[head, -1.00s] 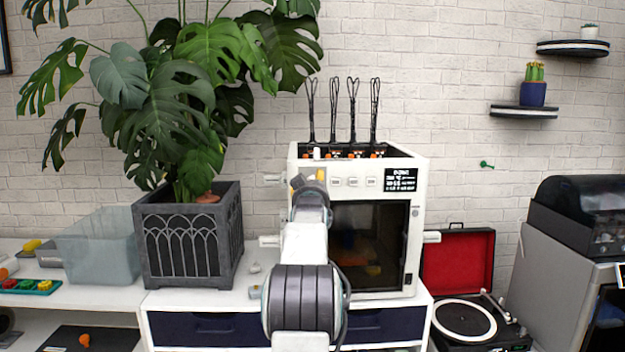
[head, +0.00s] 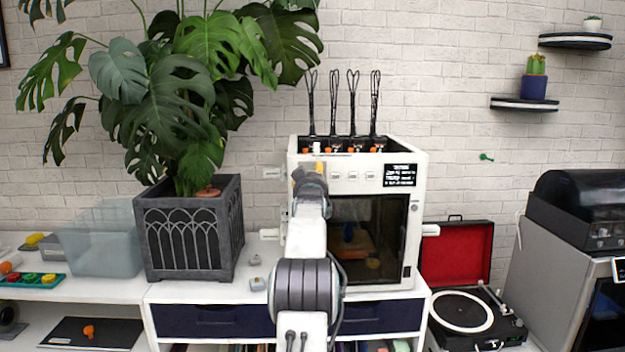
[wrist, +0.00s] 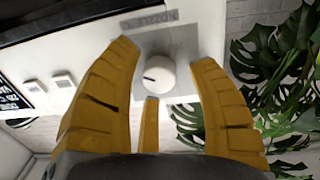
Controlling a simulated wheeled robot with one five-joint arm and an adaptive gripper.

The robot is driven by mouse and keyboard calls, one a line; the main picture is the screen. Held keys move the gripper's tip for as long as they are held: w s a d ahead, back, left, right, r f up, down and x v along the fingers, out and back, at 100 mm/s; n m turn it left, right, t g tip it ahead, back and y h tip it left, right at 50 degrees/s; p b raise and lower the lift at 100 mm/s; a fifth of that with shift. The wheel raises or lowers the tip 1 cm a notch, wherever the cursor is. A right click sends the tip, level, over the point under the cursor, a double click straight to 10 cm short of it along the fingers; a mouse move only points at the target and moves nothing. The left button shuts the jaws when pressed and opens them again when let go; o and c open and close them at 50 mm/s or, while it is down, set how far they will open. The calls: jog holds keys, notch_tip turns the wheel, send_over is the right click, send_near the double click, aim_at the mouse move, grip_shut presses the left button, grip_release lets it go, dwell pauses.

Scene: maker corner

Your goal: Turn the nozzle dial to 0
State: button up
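The nozzle dial (wrist: 158,75) is a small round white knob on a grey plate in the wrist view. A short dark pointer mark shows at its left side. The raised label beside it is upside down in this view. My gripper (wrist: 165,57) has its yellow fingers spread on both sides of the dial, with a gap to it on each side; the depth to it is hard to judge. In the head view my gripper (head: 308,172) is at the upper left front of the white printer (head: 410,225), and my arm hides the dial.
The printer has a dark display (head: 400,175), small buttons and a glass door. A large plant in a dark pot (head: 190,240) stands to its left. An open record player (head: 465,312) is at its right. White tabs stick out from the printer's sides.

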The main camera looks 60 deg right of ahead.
grip_shut()
jog(key=shift+n+b, duration=0.7)
jog(key=shift+n, duration=0.8)
jog(key=shift+o, duration=0.7)
grip_release()
jog(key=v, duration=1.2)
jog(key=shift+f, duration=0.1)
